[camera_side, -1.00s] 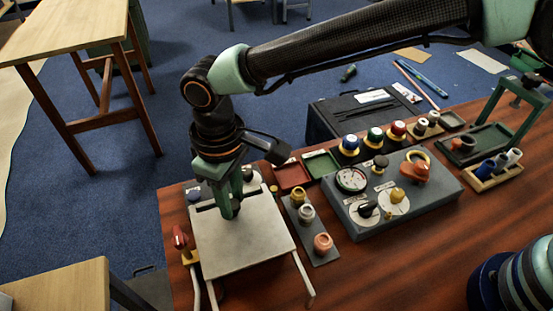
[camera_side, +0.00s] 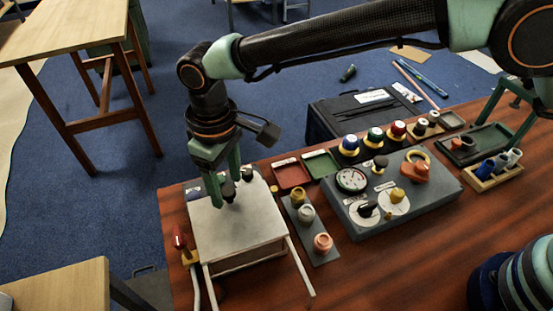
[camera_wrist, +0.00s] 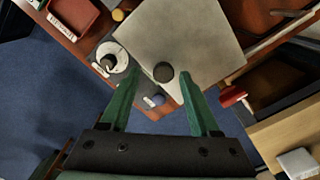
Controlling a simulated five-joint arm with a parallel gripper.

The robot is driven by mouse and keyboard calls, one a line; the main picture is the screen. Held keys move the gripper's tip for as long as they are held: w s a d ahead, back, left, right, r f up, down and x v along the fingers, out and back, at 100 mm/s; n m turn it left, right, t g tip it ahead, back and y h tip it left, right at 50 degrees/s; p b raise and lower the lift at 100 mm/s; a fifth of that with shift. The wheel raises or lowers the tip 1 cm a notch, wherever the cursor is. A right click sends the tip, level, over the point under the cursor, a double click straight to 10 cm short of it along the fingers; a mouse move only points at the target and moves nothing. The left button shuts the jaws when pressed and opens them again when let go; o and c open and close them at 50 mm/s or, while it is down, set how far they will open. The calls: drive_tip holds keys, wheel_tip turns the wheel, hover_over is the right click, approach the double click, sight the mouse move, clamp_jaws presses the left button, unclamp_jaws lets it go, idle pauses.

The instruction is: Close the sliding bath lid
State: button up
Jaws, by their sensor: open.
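The bath lid (camera_side: 238,222) is a pale grey flat plate with a dark round knob (camera_side: 228,193) near its far edge. It lies on white rails, and the rails stick out past its near edge. The lid also shows at the top of the wrist view (camera_wrist: 190,35), with the knob (camera_wrist: 163,71) near its corner. My gripper (camera_wrist: 160,76) is open, with its green fingers apart on either side of the knob. In the side view my gripper (camera_side: 227,194) is low over the lid. I cannot tell whether a finger touches the knob.
A red-handled valve (camera_side: 180,238) stands left of the lid. A black knob on a white dial (camera_wrist: 112,60) is close beside the lid. A strip with several coloured knobs (camera_side: 307,216) and a grey gauge panel (camera_side: 390,190) stand to the right. Red (camera_side: 291,174) and green trays (camera_side: 321,163) lie behind.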

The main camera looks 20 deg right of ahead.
wheel_tip(320, 180, up, 12)
idle(0.6)
drive_tip(key=shift+d+r, duration=0.1)
drive_tip(key=w+d+r+m+t, duration=0.1)
drive_tip(key=d+r, duration=0.2)
drive_tip(key=d, duration=0.4)
drive_tip(key=w+d+r+m+t+y, duration=0.1)
drive_tip(key=d+r+m, duration=0.1)
drive_tip(key=d, duration=0.6)
drive_tip(key=w+d+r+m+t, duration=0.1)
drive_tip(key=d+r, duration=0.2)
drive_tip(key=d, duration=0.4)
drive_tip(key=s+d+f+m+t, duration=0.1)
drive_tip(key=s+d+f+m, duration=0.1)
drive_tip(key=s+d, duration=0.3)
drive_tip(key=s+d+f+m+t+h, duration=0.1)
drive_tip(key=s+d+f+m, duration=0.2)
drive_tip(key=d, duration=1)
drive_tip(key=shift+s+d+t, duration=0.15)
drive_tip(key=shift+s+t, duration=0.15)
drive_tip(key=shift+s, duration=0.9)
